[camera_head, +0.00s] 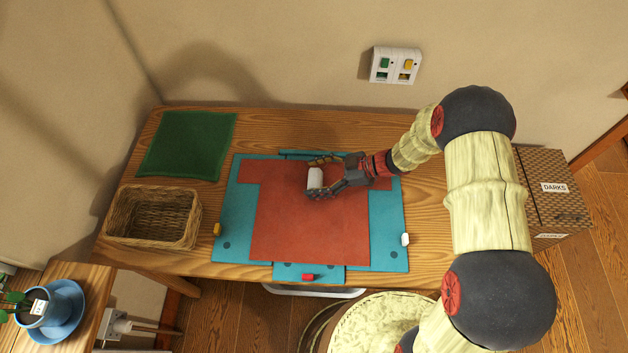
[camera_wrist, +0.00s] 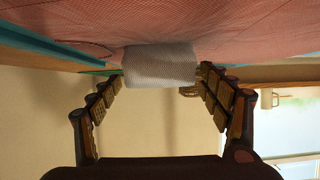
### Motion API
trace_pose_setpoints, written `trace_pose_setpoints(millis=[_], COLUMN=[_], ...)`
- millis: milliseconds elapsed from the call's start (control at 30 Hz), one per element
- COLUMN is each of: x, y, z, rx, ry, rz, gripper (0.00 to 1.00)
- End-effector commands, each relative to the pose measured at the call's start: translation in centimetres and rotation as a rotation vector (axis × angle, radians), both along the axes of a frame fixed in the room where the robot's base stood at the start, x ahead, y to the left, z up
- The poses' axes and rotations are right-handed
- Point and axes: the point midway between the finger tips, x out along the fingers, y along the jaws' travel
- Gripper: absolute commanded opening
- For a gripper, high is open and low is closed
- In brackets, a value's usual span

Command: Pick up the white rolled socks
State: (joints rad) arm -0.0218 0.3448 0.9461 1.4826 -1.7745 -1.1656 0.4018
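The white rolled socks (camera_head: 315,179) are a small white roll on the upper part of the red folded garment (camera_head: 305,225). In the wrist view the white roll (camera_wrist: 160,66) lies across the far end of my gripper, close against the red cloth. My gripper (camera_head: 322,177) reaches in low from the right, its fingers on either side of the roll. In the wrist view my gripper (camera_wrist: 160,76) has its fingers spread wide, with the tips close to the two ends of the roll. Whether the tips touch it is hard to tell.
The garment lies on a teal folding board (camera_head: 388,245) on a wooden table (camera_head: 430,195). A wicker basket (camera_head: 152,216) and a green cloth (camera_head: 188,144) are at left. A patterned box (camera_head: 552,192) stands right of the table. A switch panel (camera_head: 396,66) is on the wall.

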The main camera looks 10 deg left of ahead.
Motion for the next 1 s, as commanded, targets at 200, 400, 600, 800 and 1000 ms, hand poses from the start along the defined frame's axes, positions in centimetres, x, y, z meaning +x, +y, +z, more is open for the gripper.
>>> trace_pose_setpoints(millis=[200, 400, 600, 800, 1000], x=[-0.01, -0.02, -0.02, -0.02, -0.02], y=[-0.01, -0.01, -0.03, -0.01, -0.02], z=[0.0, 0.0, -0.01, 0.0, 0.62], rx=[0.0, 0.0, 0.0, 0.0, 0.0], ry=[0.0, 0.0, 0.0, 0.0, 0.0], rz=[0.0, 0.0, 0.0, 0.0, 0.0], gripper=[0.63, 0.52, 0.41, 0.39, 0.39])
